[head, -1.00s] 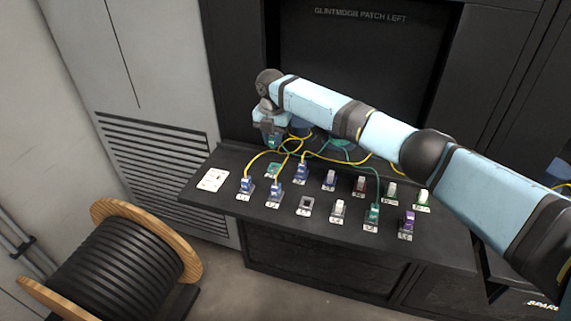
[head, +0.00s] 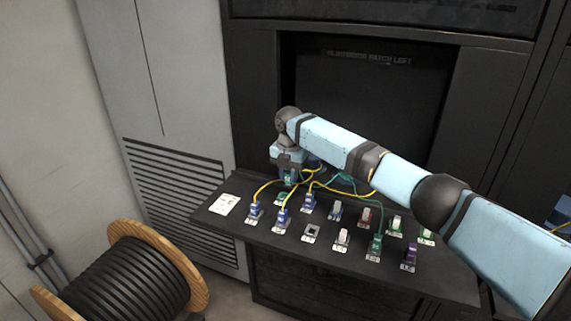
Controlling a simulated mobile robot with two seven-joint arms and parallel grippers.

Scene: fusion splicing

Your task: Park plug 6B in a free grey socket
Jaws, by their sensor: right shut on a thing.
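My right gripper (head: 288,178) points down at the back left of the dark shelf, shut on a green plug (head: 290,181), just above and behind a green socket (head: 281,198). I cannot tell whether the plug touches that socket, and its label is too small to read. A grey socket (head: 311,233) in the front row shows an open dark hole with no plug in it. My left gripper is not in view.
Two rows of plugs stand on the shelf (head: 240,225): blue ones (head: 254,213) at left, a green one (head: 375,246) and a purple one (head: 409,253) at right. Yellow cables (head: 330,187) and green cables loop near my gripper. A white card (head: 225,204) lies at the left end.

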